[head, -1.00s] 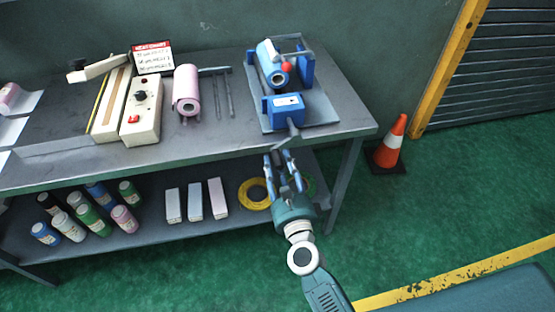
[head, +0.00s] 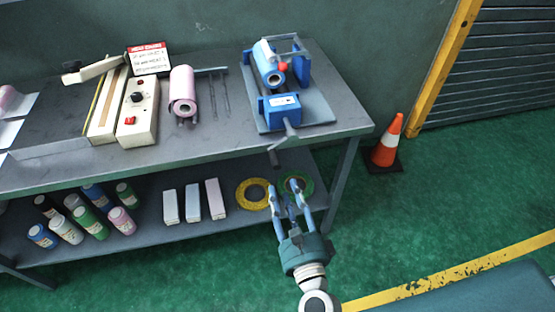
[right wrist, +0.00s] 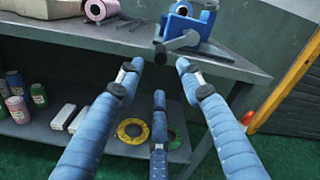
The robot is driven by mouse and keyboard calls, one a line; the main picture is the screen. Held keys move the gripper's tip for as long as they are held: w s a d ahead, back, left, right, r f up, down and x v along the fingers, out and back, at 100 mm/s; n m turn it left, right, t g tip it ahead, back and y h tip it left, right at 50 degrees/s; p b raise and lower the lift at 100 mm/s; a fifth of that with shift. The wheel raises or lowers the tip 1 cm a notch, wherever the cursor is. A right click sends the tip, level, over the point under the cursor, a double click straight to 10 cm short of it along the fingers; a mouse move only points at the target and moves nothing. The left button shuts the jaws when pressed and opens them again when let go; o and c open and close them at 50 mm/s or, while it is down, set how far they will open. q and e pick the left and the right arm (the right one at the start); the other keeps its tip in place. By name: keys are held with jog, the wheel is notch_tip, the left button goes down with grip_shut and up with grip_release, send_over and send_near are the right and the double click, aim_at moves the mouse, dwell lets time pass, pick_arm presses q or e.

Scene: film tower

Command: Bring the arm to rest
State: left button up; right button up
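My right gripper (head: 284,190) hangs in front of the table's edge, below the tabletop and over the view of the lower shelf. Its blue fingers point up and forward, are spread apart and hold nothing. In the right wrist view the gripper (right wrist: 160,80) also shows open, with empty space between the fingers. A blue device (head: 279,104) with a blue roll and a grey crank handle (head: 284,142) stands at the right end of the table. The crank also shows in the right wrist view (right wrist: 176,42), apart from the fingers. My left gripper is not in view.
The grey table (head: 225,140) holds a sealer (head: 138,110), a sign and a pink roll (head: 183,92). Its lower shelf (head: 150,228) holds bottles, boxes and tape rings. An orange cone (head: 388,140) stands to the right.

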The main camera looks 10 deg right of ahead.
jog(key=shift+f, duration=0.1)
jog(key=s+f+n+g+y, duration=0.1)
jog(key=s+f+n+g, duration=0.4)
jog(key=f, duration=0.6)
jog(key=s+f+n, duration=0.2)
jog(key=f+n, duration=0.4)
jog(key=f, duration=0.5)
jog(key=s+f+n+g+y, duration=0.1)
jog(key=s+f+n+g, duration=0.4)
jog(key=f, duration=0.6)
jog(key=s+d+f+n+g+h, duration=0.1)
jog(key=s+d+f+n+g, duration=0.1)
jog(key=s+d+f+n, duration=0.2)
jog(key=s+d+f+n+g, duration=0.2)
jog(key=s+d+f+n, duration=0.2)
jog(key=s+f, duration=0.4)
jog(key=s+d+f+n+g+h, duration=0.1)
jog(key=s+d+f+n+g, duration=0.2)
jog(key=s, duration=1.1)
notch_tip(320, 180, down, 4)
jog(key=d+n, duration=0.1)
jog(key=n, duration=0.2)
jog(key=shift+s+d+h, duration=0.25)
jog(key=shift+d+h, duration=0.05)
jog(key=shift+d, duration=0.05)
jog(key=shift+r, duration=0.15)
